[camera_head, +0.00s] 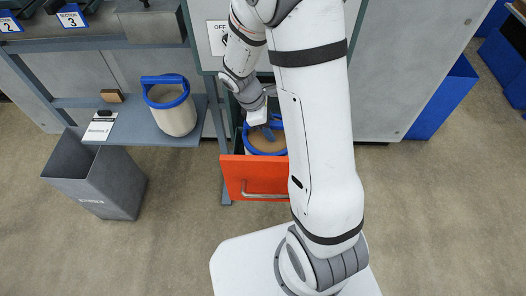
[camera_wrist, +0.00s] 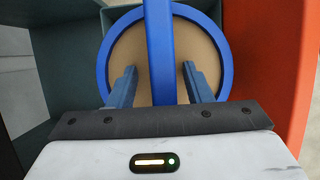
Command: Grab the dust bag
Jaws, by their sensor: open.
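A beige round bag with a blue rim and blue handle (camera_head: 262,145) sits in the open orange-fronted drawer (camera_head: 240,172) in the head view. In the wrist view this bag (camera_wrist: 122,50) fills the middle, its blue handle (camera_wrist: 158,25) running up and down the picture. My gripper (camera_wrist: 160,68) is open, with one finger on each side of the handle and gaps on both sides. In the head view my gripper (camera_head: 266,127) is over the bag and partly hides it. A second, similar bag (camera_head: 175,118) stands on the grey shelf at left.
A grey bin (camera_head: 105,185) stands on the floor at left. A clipboard (camera_head: 100,126) and a small brown block (camera_head: 112,96) lie on the shelf (camera_head: 190,135). The drawer's grey wall (camera_wrist: 62,60) and orange front (camera_wrist: 265,50) flank my gripper closely.

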